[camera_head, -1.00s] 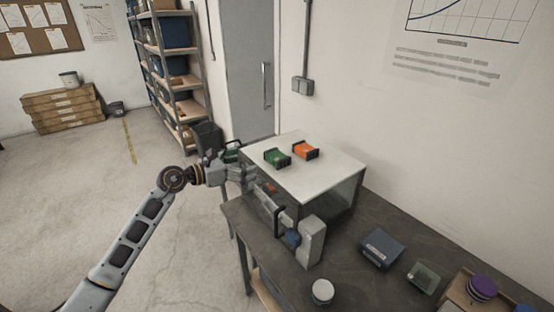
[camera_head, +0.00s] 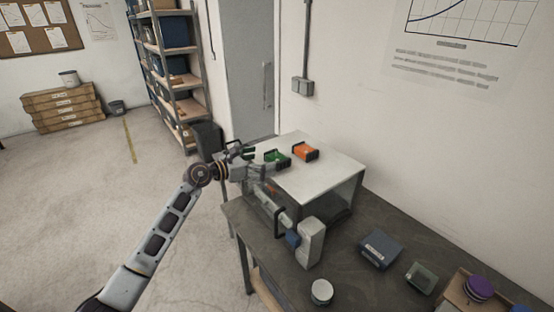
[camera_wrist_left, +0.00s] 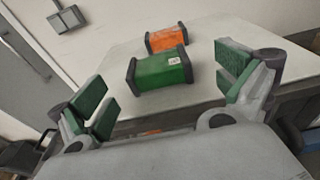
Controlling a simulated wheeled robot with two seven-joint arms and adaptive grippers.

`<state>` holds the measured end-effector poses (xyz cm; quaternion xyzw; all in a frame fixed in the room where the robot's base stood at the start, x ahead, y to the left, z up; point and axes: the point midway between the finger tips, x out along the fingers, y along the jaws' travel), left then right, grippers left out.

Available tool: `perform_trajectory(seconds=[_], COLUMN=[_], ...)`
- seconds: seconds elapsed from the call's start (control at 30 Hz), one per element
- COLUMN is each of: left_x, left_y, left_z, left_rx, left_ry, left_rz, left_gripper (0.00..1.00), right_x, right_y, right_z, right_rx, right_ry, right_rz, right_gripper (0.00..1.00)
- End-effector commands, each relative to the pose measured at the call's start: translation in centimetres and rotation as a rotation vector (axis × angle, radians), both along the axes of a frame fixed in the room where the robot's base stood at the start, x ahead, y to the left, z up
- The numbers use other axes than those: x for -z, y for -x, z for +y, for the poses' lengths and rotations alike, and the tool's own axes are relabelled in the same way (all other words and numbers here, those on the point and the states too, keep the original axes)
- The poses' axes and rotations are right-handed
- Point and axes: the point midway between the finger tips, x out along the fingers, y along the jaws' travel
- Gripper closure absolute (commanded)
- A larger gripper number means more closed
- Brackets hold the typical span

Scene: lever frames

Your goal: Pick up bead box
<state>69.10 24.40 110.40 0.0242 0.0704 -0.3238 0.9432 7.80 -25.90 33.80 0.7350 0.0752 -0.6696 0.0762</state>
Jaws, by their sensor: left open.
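Two small boxes with black end caps lie on the white top of a raised cabinet: a green box (camera_head: 277,157) and an orange box (camera_head: 305,151) to its right and a little behind. I cannot tell which one is the bead box. My left gripper (camera_head: 250,161) is open and empty at the cabinet's left edge, just left of the green box. In the left wrist view the green box (camera_wrist_left: 160,72) shows between and beyond the open green-padded fingers, with a small pale label. The orange box (camera_wrist_left: 167,39) is behind it. My right gripper is not in view.
The white-topped cabinet (camera_head: 335,171) stands on a dark workbench (camera_head: 345,272). In front of it are a grey device with a lever (camera_head: 311,243), a blue box (camera_head: 381,249) and a round white-topped item (camera_head: 321,292). The white top right of the boxes is clear.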

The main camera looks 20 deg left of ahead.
Motion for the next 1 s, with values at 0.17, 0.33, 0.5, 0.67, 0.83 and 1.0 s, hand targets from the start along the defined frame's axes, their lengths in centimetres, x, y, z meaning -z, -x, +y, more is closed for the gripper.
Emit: perform_trajectory(seconds=[0.17, 0.33, 0.5, 0.67, 0.83, 1.0], left_x=[0.1, 0.3, 0.3, 0.3, 0.4, 0.6], left_y=[-1.1, -1.4, -1.4, -1.5, -2.1, -3.3], left_z=[-0.9, -1.2, -1.2, -1.2, -1.5, -2.1], left_rx=[0.001, 0.001, 0.001, 0.001, 0.001, 0.002], left_ry=[0.001, 0.0, 0.0, 0.0, 0.001, 0.002], left_rz=[0.001, 0.001, 0.001, 0.001, 0.001, 0.001], left_gripper=[0.0, 0.0, 0.0, 0.0, 0.0, 0.0], right_x=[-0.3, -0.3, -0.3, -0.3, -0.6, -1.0], right_y=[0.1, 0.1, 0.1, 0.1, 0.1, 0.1], right_z=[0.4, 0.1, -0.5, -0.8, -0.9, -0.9], right_rx=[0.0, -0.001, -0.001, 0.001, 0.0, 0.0], right_ry=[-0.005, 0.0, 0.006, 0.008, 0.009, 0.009], right_rz=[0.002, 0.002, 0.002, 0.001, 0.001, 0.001], right_gripper=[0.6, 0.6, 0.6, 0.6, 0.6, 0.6])
